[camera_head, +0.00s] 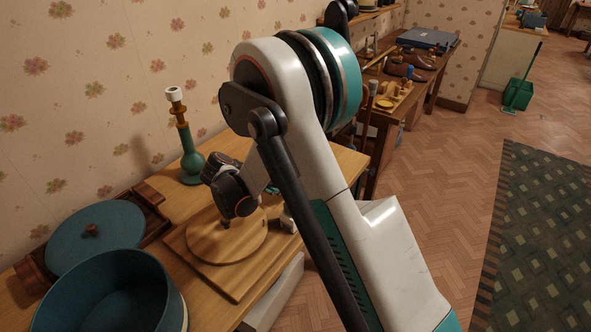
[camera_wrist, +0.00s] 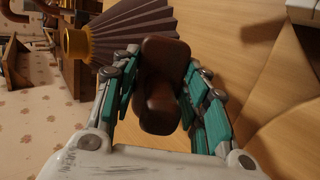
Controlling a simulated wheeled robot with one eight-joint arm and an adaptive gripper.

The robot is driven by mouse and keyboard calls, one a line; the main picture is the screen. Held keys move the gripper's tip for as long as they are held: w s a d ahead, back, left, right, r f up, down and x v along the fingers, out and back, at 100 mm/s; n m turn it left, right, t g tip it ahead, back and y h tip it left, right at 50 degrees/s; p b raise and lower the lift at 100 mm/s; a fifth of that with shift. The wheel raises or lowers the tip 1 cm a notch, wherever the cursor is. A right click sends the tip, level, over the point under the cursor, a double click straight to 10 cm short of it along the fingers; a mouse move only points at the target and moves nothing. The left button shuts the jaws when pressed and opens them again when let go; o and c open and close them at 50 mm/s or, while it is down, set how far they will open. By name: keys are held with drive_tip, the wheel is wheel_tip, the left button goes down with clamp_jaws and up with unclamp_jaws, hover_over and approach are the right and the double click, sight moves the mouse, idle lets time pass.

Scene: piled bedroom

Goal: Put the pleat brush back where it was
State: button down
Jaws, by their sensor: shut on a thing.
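My gripper (camera_wrist: 163,82) is shut on a dark brown, rounded, smooth thing, which I take to be the pleat brush (camera_wrist: 160,98). It sits between the teal-padded fingers in the wrist view; its far end is not clear. In the head view my arm hides most of the gripper and what it holds, near the wooden table's right edge.
A dark pleated thing with a yellow collar (camera_wrist: 76,43) is close beyond the fingers. A blue-green pot (camera_head: 110,290), its lid (camera_head: 95,238) and a green candlestick (camera_head: 190,150) stand on the near table. A cluttered desk (camera_head: 400,105) is behind.

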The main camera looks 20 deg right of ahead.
drive_tip(key=shift+v, duration=1.25)
drive_tip(key=shift+s+d, duration=0.15)
drive_tip(key=shift+r, duration=0.1)
